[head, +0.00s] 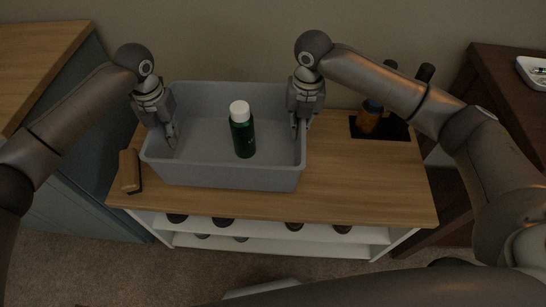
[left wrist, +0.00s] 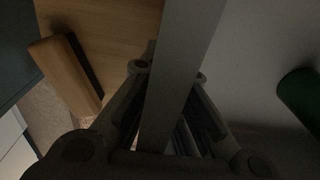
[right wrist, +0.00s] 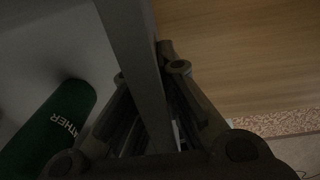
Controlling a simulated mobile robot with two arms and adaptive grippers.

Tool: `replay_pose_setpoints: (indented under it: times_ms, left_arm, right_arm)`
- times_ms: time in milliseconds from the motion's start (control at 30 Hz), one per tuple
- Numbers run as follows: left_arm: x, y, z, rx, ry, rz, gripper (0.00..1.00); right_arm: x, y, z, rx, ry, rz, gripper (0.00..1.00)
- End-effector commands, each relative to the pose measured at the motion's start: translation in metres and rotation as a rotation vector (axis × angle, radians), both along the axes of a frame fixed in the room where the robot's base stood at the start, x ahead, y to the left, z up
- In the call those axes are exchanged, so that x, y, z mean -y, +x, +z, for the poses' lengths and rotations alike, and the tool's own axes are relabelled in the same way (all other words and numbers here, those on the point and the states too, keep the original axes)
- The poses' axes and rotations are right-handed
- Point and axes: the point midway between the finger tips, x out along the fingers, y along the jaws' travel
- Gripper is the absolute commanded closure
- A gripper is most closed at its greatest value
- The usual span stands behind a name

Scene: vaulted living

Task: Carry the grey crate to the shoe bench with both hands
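The grey crate (head: 222,175) rests on the wooden top of the shoe bench (head: 365,190), toward its left part, and looks level. A green bottle with a white cap (head: 242,135) stands inside it. My left gripper (head: 170,133) is at the crate's left wall, one finger on each side; in the left wrist view its fingers (left wrist: 172,75) close on that wall. My right gripper (head: 299,128) is at the right wall; in the right wrist view its fingers (right wrist: 150,72) pinch that wall too. The crate's underside is hidden.
A wooden-backed brush (head: 130,171) lies just left of the crate. A black tray (head: 398,128) with an orange-brown bottle (head: 369,117) is at the back right. Shoes sit on white shelves below. A blue-grey cabinet (head: 75,190) stands left, a dark brown table (head: 500,85) right.

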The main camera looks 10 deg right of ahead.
Motion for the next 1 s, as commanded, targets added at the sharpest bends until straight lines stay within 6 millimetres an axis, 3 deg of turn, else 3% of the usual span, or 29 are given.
replay_pose_setpoints:
  times_ms: [467, 1000]
  left_arm:
    - [-0.004, 0.0, -0.003, 0.0, 0.009, 0.004, 1.0]
    - [-0.004, 0.0, -0.028, 0.0, 0.009, 0.004, 1.0]
  right_arm:
    - [0.002, 0.001, -0.001, 0.001, -0.003, -0.003, 1.0]
    - [0.002, 0.001, -0.026, 0.001, -0.003, -0.002, 1.0]
